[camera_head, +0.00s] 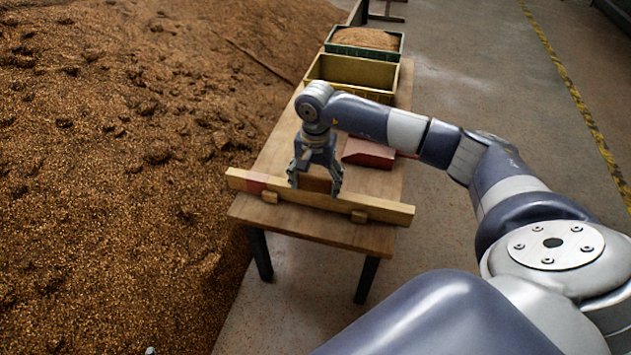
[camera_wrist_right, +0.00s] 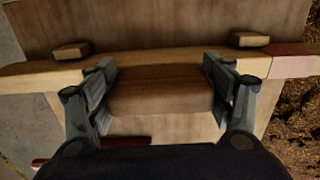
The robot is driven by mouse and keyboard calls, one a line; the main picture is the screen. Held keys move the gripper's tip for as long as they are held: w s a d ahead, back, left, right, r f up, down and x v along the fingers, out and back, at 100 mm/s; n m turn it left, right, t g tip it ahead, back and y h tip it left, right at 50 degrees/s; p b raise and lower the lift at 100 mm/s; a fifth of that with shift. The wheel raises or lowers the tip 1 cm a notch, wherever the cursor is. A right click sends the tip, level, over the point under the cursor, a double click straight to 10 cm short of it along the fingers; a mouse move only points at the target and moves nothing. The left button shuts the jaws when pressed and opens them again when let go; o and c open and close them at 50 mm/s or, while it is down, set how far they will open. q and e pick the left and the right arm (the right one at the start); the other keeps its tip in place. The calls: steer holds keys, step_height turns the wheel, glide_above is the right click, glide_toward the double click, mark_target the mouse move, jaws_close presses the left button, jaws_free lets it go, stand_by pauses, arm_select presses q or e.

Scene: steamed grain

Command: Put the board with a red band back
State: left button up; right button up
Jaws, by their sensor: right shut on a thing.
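The board with a red band (camera_head: 385,209) is a long pale wooden bar across the near end of the wooden table (camera_head: 310,229). Its red band (camera_head: 257,183) is near its left end; in the right wrist view the band (camera_wrist_right: 293,62) is at the right. My right gripper (camera_head: 316,191) points down over the board's middle. In the right wrist view, its fingers (camera_wrist_right: 160,95) are shut on the board's brown grip block (camera_wrist_right: 160,88). Two small wooden blocks (camera_head: 270,197) (camera_head: 358,216) sit along the board's near side. I cannot tell whether the board touches the table. My left gripper is out of view.
A red object (camera_head: 368,153) lies behind my gripper. A yellow empty-looking box (camera_head: 378,94) and a green box of grain (camera_head: 364,52) stand farther back on the table. A large brown grain heap (camera_head: 120,170) fills the left. Open floor lies right.

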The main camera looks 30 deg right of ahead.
steer(key=o, duration=2.2)
steer(key=shift+c, duration=0.2)
